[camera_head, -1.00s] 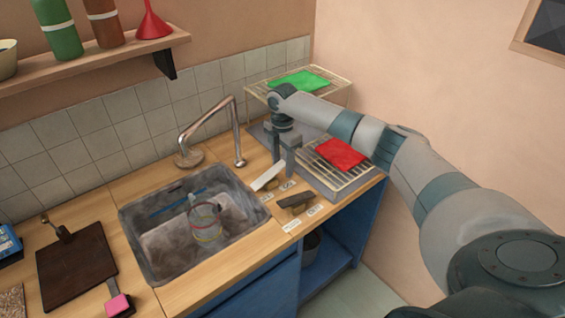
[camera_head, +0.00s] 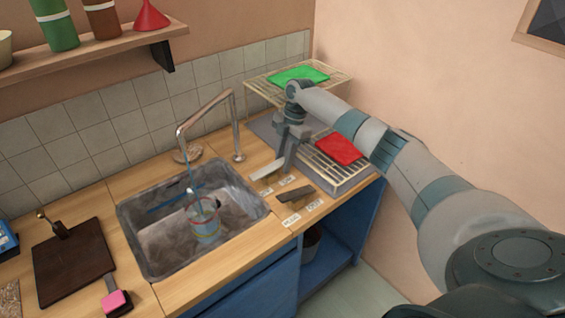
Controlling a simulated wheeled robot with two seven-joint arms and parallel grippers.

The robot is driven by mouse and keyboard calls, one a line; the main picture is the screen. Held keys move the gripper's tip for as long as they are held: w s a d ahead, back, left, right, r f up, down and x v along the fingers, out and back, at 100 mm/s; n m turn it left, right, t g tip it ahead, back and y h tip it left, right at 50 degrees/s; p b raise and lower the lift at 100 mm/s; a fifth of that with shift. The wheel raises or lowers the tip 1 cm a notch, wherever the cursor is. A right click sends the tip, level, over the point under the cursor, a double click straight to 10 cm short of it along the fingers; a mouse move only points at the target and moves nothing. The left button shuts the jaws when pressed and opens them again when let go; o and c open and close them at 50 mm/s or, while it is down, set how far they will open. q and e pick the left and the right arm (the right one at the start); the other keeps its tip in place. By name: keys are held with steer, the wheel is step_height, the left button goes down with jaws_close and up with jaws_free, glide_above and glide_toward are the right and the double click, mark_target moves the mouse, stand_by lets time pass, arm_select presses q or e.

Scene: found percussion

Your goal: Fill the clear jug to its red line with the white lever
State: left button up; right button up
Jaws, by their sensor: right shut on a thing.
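The clear jug (camera_head: 207,229) stands upright in the sink basin (camera_head: 150,262). A thin blue stream (camera_head: 188,160) falls from the spout of the tap (camera_head: 235,125) towards the jug's mouth. The jug's lower part looks bluish; coloured bands show on it, but I cannot tell the water level against the red line. My right gripper (camera_head: 284,158) is shut on the white lever (camera_head: 268,171) on the counter right of the sink, partly hiding it. My left gripper is not in view.
A dark lever (camera_head: 296,194) lies just in front of the white one, with small labels nearby. A wire rack with a red cloth (camera_head: 339,149) stands to the right, and a green cloth (camera_head: 299,75) lies behind. A dark board (camera_head: 72,265) and pink sponge (camera_head: 113,300) are at left.

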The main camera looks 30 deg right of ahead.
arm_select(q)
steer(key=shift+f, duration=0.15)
arm_select(e)
steer(key=o, duration=1)
steer(key=shift+o, duration=0.2)
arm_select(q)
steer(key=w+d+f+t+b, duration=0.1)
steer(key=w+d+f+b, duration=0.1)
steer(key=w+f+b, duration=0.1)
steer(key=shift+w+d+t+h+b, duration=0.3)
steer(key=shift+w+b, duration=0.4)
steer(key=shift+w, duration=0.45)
arm_select(e)
steer(key=v, duration=1.7)
steer(key=shift+d, duration=0.35)
